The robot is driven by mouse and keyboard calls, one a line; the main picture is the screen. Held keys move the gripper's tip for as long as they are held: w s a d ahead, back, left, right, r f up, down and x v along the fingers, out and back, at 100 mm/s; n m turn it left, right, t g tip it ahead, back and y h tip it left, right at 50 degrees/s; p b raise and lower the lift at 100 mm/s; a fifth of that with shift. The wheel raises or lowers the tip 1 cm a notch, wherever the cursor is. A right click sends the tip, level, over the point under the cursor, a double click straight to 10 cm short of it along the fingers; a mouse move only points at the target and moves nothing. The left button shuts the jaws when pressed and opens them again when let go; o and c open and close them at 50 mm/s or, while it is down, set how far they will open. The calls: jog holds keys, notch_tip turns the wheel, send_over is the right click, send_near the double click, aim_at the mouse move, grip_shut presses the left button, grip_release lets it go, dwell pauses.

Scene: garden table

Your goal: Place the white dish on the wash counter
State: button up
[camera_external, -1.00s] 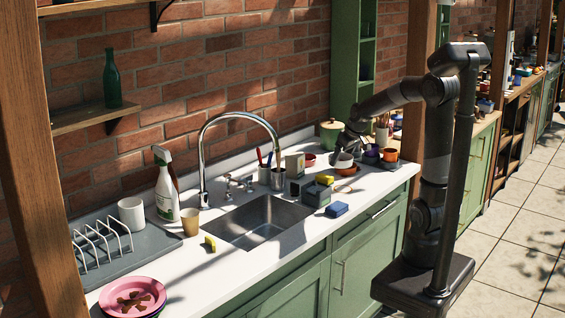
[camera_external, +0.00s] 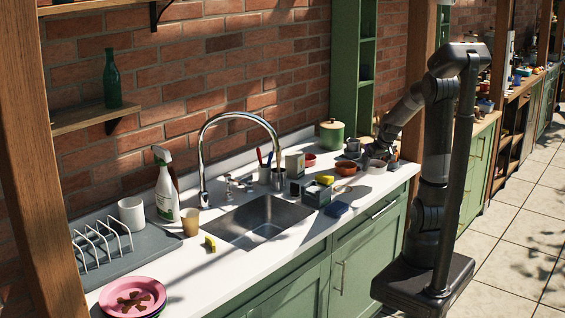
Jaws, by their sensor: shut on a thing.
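The white dish (camera_external: 376,166) is a small bowl, in shade, near the right end of the white wash counter (camera_external: 372,188). My gripper (camera_external: 378,153) is shut on the dish from above and behind. The fingers are small and dark here, so the exact grip on the rim is hard to see. I cannot tell whether the dish touches the counter or is held just above it.
An orange bowl (camera_external: 345,168) stands just left of the dish, with a grey cup (camera_external: 353,147) behind it. Counter in front of the dish is clear.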

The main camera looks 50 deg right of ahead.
jog(key=w+a+f, duration=0.1)
jog(key=w, duration=0.1)
jog(key=w+a+f, duration=0.1)
jog(key=shift+w+a+f, duration=0.15)
jog(key=shift+w+f, duration=0.2)
jog(key=shift+f, duration=2)
jog(key=shift+f, duration=0.1)
jog(key=o, duration=0.8)
jog(key=v, duration=1.2)
jog(key=shift+a, duration=0.15)
jog(key=s+a+r+n, duration=0.1)
jog(key=s+a+r, duration=0.1)
jog(key=a, duration=0.4)
jog(key=s+a+r+n+t+y, duration=0.1)
jog(key=s+a+r+n, duration=0.1)
jog(key=s+a, duration=0.3)
jog(key=s+a+r+n, duration=0.1)
jog(key=s+a+r, duration=0.2)
jog(key=a, duration=0.6)
jog(key=shift+s+a+n+t+y, duration=0.2)
jog(key=shift+s+n+t+y, duration=0.1)
jog(key=shift+s, duration=0.35)
